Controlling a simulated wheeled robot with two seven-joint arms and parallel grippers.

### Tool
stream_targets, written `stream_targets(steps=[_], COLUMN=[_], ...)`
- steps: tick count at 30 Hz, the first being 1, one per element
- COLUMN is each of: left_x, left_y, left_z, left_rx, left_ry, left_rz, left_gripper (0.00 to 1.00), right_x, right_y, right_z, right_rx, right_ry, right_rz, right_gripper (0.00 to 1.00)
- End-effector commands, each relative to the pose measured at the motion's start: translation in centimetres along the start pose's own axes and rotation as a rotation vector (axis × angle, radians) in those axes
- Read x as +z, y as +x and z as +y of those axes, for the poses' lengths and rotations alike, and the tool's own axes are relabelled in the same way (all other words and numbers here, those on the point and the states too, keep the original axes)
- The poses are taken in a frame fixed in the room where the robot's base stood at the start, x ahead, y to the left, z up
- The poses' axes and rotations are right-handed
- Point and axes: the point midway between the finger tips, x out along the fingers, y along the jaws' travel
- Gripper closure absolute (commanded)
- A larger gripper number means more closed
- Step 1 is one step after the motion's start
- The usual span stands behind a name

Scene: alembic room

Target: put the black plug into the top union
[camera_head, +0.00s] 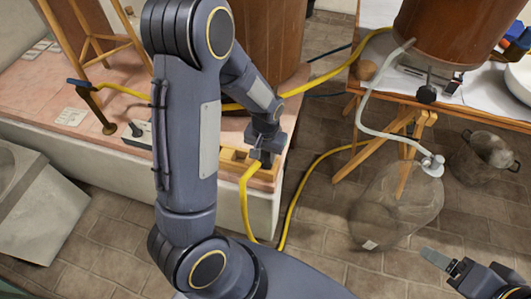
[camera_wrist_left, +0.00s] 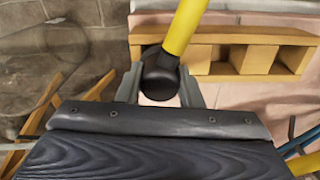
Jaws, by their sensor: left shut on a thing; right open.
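The black plug (camera_wrist_left: 160,74) is a dark round end on a yellow hose (camera_wrist_left: 186,24). In the left wrist view it sits between the two fingers of my left gripper (camera_wrist_left: 160,88), which is shut on it. In the head view my left gripper (camera_head: 264,156) is low beside a wooden block, and the yellow hose (camera_head: 245,203) hangs down from it; the plug itself is hard to make out there. My right gripper (camera_head: 442,261) is open at the lower right, over the floor. I cannot make out which part is the top union.
The wooden block (camera_wrist_left: 245,35) with square openings rests on the pink tiled ledge (camera_head: 45,100). A copper vessel (camera_head: 440,30) stands over a wooden table at right. A glass demijohn (camera_head: 395,210) and metal pot (camera_head: 483,158) stand on the floor.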

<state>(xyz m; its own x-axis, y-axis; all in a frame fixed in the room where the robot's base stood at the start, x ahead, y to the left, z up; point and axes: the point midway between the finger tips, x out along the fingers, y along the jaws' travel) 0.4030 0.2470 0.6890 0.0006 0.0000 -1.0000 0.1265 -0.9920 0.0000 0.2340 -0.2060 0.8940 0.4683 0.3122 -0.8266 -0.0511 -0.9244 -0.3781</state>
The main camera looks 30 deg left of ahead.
Motion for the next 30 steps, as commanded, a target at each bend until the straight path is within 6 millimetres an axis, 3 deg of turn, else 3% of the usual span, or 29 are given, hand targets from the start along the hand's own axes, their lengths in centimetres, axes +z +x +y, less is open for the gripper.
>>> stream_targets(steps=[30], left_x=[-0.01], left_y=[0.57], left_z=[0.0], left_rx=[0.0], left_ry=[0.0], left_rz=[0.0], left_gripper=[0.91], right_x=[0.2], right_y=[0.4], right_z=[0.18], right_rx=[0.0], right_ry=[0.0], right_rz=[0.0], right_gripper=[0.24])
